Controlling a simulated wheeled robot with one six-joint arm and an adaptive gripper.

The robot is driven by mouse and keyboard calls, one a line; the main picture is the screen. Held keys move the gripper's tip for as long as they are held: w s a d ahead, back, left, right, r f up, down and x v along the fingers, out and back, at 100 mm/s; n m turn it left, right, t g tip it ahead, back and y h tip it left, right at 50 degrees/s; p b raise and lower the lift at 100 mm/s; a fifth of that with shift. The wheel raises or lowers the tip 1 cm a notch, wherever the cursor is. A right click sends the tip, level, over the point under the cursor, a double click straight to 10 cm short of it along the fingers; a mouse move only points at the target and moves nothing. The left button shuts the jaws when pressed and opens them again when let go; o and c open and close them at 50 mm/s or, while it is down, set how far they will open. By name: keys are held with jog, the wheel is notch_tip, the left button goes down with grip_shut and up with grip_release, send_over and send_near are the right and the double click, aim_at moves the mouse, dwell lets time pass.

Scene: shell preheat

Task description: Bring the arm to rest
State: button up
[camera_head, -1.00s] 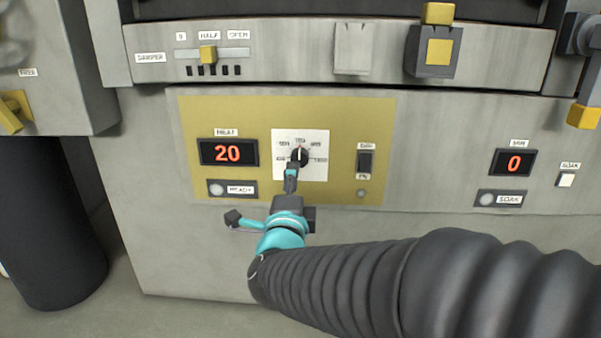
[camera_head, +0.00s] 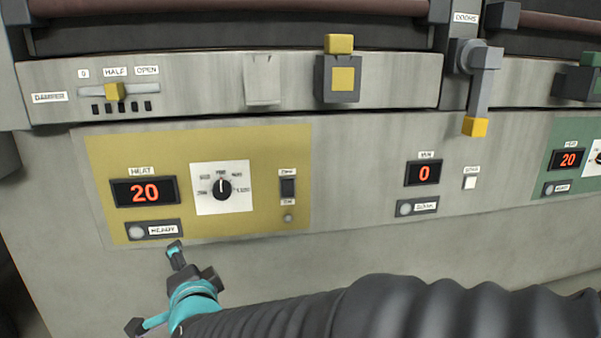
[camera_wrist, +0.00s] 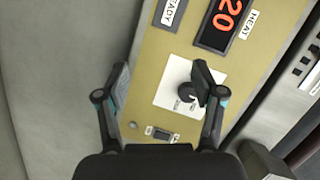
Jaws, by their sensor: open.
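My gripper (camera_head: 172,262) is in front of the furnace's lower front, below the yellow heat panel (camera_head: 265,152), and apart from the dial (camera_head: 222,188). The wrist view shows my gripper (camera_wrist: 161,85) with its two fingers spread wide and nothing between them but the panel behind. The dial (camera_wrist: 187,92) shows partly behind the right finger there. In the head view its white pointer is near the top of its scale. My ribbed arm comes in from the lower right.
The heat display (camera_head: 145,192) reads 20 and the soak display (camera_head: 423,173) reads 0. A damper slider (camera_head: 114,92) sits at HALF. A yellow-tipped door lever (camera_head: 476,95) hangs at the upper right. The grey front below the panel is bare.

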jog(key=s+f+n+g+y, duration=0.1)
jog(key=s+f+n+g, duration=0.4)
jog(key=s+n+g, duration=0.15)
jog(key=s+d+n+g+h+p, duration=0.25)
jog(key=d+n, duration=0.25)
jog(key=d, duration=0.4)
jog(key=s+d+r+m+h+p, duration=0.1)
jog(key=s+d+r+h+p, duration=0.1)
jog(key=d, duration=0.8)
jog(key=s+d+r+m+h+p, duration=0.1)
jog(key=s+d+r+h+p, duration=0.1)
jog(key=d, duration=0.8)
jog(key=s+d+r+m+h+p, duration=0.1)
jog(key=d+r+p, duration=0.3)
jog(key=d, duration=0.6)
notch_tip(320, 180, up, 2)
jog(key=shift+s+d+r+t+h, duration=0.1)
jog(key=shift+s+d+t+h, duration=0.15)
jog(key=shift+s+t+h, duration=0.25)
